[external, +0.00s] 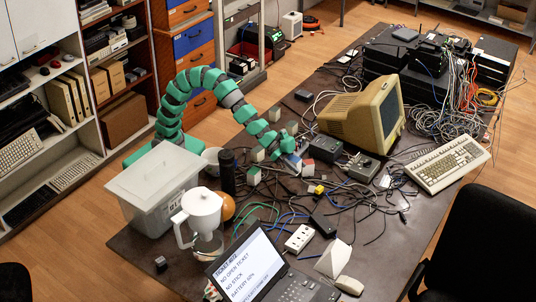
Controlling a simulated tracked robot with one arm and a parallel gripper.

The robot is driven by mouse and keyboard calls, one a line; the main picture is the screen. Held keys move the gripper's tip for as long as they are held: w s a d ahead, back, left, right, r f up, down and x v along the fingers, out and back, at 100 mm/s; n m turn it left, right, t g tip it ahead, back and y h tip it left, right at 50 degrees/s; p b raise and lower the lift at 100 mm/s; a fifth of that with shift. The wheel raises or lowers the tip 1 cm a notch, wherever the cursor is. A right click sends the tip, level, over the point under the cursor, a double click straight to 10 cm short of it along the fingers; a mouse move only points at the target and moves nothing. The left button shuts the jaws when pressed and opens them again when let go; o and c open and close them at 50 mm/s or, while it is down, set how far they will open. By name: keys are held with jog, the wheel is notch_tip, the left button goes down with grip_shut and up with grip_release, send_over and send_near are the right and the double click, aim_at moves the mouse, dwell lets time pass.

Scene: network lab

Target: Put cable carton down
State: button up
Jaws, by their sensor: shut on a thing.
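My green segmented arm reaches from the left over the table (130,245), and my gripper (288,150) is low over its middle, among cables and small blocks. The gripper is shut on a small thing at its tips. A small white and blue box (292,164), probably the cable carton, shows right at the tips. The fingers and clutter hide part of it, and I cannot tell whether it touches the table. Small pale blocks lie close by, one (254,175) left of the gripper and one (308,168) right of it.
A beige monitor (345,118) and dark boxes (333,149) stand right of the gripper. A black cylinder (227,172), lidded grey bin (155,205) and white jug (203,210) stand left. The laptop (262,272) and white power strip (299,238) are nearer the front. Loose cables cover the middle.

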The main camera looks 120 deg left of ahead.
notch_tip(320, 180, down, 10)
jog(key=b, duration=0.3)
jog(key=shift+b, duration=0.3)
jog(key=shift+r, duration=0.1)
jog(key=o, duration=1.1)
jog(key=shift+c, duration=0.2)
